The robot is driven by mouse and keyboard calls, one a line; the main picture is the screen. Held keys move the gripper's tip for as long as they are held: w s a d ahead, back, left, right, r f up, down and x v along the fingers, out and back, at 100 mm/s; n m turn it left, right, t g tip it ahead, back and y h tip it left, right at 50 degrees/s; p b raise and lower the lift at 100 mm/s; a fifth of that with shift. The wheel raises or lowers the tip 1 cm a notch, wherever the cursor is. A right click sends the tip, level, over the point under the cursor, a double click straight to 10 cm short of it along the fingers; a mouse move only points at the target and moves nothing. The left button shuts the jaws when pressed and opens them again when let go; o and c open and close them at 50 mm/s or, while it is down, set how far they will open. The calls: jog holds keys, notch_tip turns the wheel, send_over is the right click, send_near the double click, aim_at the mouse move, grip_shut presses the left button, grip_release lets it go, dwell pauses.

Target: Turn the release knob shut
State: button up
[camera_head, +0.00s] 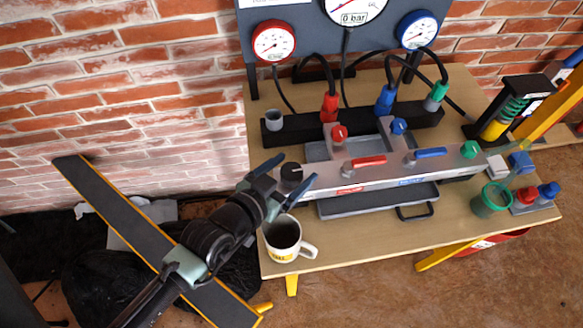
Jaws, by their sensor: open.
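A black round knob (291,172), which I take to be the release knob, sits at the left end of the grey metal manifold bar (320,187) on the bench. A small light mark shows on its top. My gripper (296,172) is open, with blue-grey fingers reaching in from the lower left. In the picture one fingertip lies up and left of the knob and the other to its right. I cannot tell whether either finger touches the knob, or how its height compares. The knob's lower side is partly hidden.
A mug (283,238) of dark liquid stands just below my gripper, near the bench's front edge. Red (369,161) and blue (431,153) levers lie along the manifold. Hoses and gauges stand behind. A green cup (491,200) is at the right.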

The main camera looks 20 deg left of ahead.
jog(key=c, duration=1.4)
jog(key=shift+o, duration=0.2)
